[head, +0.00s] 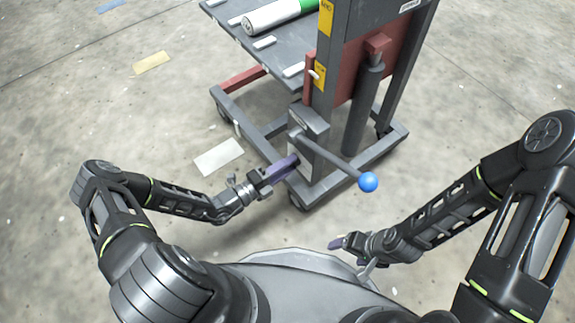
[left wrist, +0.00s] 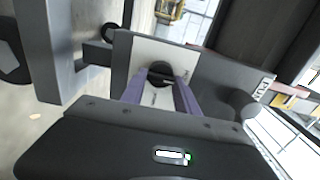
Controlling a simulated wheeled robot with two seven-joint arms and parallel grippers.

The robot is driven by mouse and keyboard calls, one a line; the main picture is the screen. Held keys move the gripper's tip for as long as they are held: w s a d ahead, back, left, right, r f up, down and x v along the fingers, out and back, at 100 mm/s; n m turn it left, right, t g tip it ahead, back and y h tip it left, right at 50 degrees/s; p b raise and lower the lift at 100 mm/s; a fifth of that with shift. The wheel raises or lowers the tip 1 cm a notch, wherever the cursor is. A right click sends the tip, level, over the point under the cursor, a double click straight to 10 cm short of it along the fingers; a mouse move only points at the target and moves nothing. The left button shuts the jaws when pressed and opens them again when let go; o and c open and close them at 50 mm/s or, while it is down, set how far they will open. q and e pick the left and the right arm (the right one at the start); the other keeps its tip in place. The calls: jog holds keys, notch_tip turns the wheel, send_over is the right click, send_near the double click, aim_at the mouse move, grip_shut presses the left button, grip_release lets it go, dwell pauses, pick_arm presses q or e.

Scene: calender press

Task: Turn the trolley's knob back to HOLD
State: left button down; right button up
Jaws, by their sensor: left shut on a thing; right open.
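The trolley (head: 337,95) stands ahead of me, with a grey mast, a flat platform and a low wheeled frame. The black knob (left wrist: 161,73) sits on a light plate (left wrist: 150,52) on the trolley's grey box, in the left wrist view. My left gripper (head: 294,160) reaches the box, and its purple fingers (left wrist: 160,92) are shut on the knob, one on each side. In the head view the gripper hides the knob. The HOLD marking cannot be read. My right gripper (head: 338,242) is open and empty, low and apart from the trolley.
A lever with a blue ball (head: 368,182) sticks out from the box towards my right. A white roll with a green end (head: 272,17) lies on the platform (head: 235,31). Pale floor patches (head: 219,157) lie to the left. The floor on both sides is clear.

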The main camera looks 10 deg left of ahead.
pick_arm(q)
jog(key=c, duration=0.9)
grip_release()
jog(key=shift+a, duration=0.1)
jog(key=p+v, duration=0.1)
jog(key=v, duration=0.6)
jog(key=shift+s+p, duration=0.3)
jog(key=shift+p, duration=0.05)
jog(key=shift+a, duration=0.15)
